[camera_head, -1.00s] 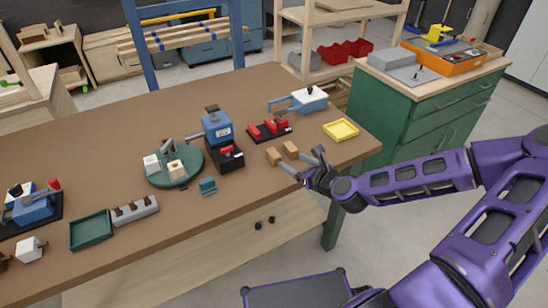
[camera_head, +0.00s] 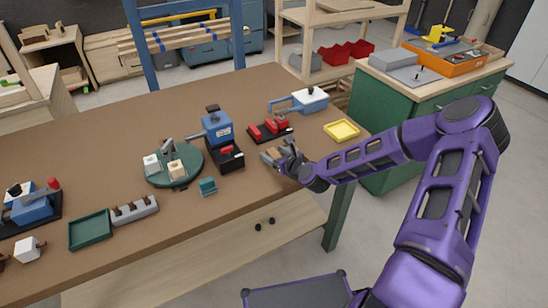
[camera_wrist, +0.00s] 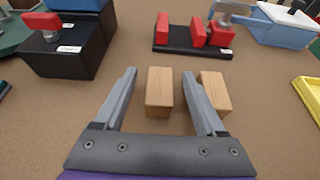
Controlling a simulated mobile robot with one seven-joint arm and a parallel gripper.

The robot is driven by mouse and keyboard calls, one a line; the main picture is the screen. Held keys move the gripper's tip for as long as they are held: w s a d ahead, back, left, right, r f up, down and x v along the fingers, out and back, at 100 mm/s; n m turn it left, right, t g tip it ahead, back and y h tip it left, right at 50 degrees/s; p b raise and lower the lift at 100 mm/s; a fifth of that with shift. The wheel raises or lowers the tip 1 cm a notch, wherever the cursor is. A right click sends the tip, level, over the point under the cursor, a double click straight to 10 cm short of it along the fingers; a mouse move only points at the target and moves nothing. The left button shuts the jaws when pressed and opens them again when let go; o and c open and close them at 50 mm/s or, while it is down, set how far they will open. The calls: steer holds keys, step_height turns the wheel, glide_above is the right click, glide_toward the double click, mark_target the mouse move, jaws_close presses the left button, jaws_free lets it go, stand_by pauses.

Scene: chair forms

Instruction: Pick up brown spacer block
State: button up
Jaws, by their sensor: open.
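Two brown wooden blocks rest on the brown workbench near its front right edge. In the wrist view one brown block (camera_wrist: 160,92) lies between the two fingers of my gripper (camera_wrist: 160,78), with a gap on each side. The other brown block (camera_wrist: 215,91) lies just outside the right finger, which partly covers it. I cannot tell which of the two is the spacer block. In the head view my gripper (camera_head: 277,156) is low at the bench and hides most of both blocks. My gripper is open and empty.
A black base with red clamps (camera_wrist: 192,38) stands behind the blocks. A black and blue device (camera_wrist: 70,45) stands at the left. A yellow tray (camera_head: 341,131) lies to the right. A teal piece (camera_head: 208,186) and a green turntable (camera_head: 174,165) are farther left.

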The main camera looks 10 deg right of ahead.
steer(key=shift+w, duration=0.1)
jaws_close()
stand_by(0.3)
